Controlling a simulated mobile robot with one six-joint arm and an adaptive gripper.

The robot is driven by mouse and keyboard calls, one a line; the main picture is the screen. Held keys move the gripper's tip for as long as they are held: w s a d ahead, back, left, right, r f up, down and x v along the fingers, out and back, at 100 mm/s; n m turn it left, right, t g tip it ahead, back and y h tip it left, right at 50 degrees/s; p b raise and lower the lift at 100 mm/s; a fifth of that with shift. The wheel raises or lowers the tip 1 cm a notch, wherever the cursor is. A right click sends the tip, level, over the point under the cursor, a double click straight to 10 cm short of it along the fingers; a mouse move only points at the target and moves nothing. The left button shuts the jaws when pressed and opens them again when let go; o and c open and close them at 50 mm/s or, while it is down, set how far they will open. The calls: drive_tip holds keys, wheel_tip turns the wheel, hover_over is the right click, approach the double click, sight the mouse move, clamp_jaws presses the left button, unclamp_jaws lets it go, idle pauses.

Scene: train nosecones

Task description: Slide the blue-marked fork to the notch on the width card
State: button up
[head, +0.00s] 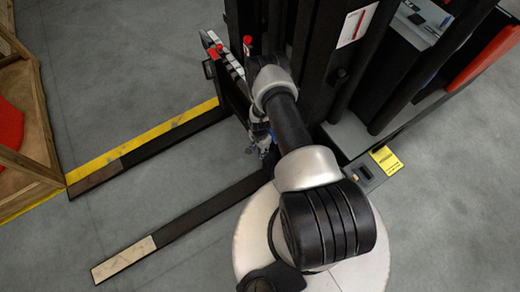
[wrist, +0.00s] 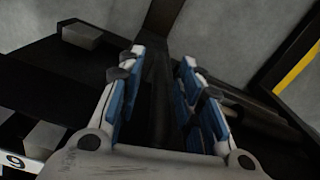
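Two dark forks run out over the floor in the head view: a far fork (head: 150,158) with a brownish tip, and a near fork (head: 205,215) with a cream tip. I cannot make out a blue mark on either. A pale strip with dark divisions (head: 224,60), possibly the width card, lies along the carriage top. A white label reading 9 (wrist: 14,161) shows in the wrist view. My gripper (head: 265,145) is low by the carriage at the near fork's root. In the wrist view, its blue-padded fingers (wrist: 161,85) stand apart around a dark bar (wrist: 160,110); contact is unclear.
Red knobs (head: 247,41) stand on the carriage beside my arm. The dark mast (head: 320,50) rises behind it. A wooden crate (head: 38,125) stands at the left, near the far fork's tip.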

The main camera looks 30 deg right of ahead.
drive_tip(key=shift+c, duration=0.2)
clamp_jaws()
idle(0.5)
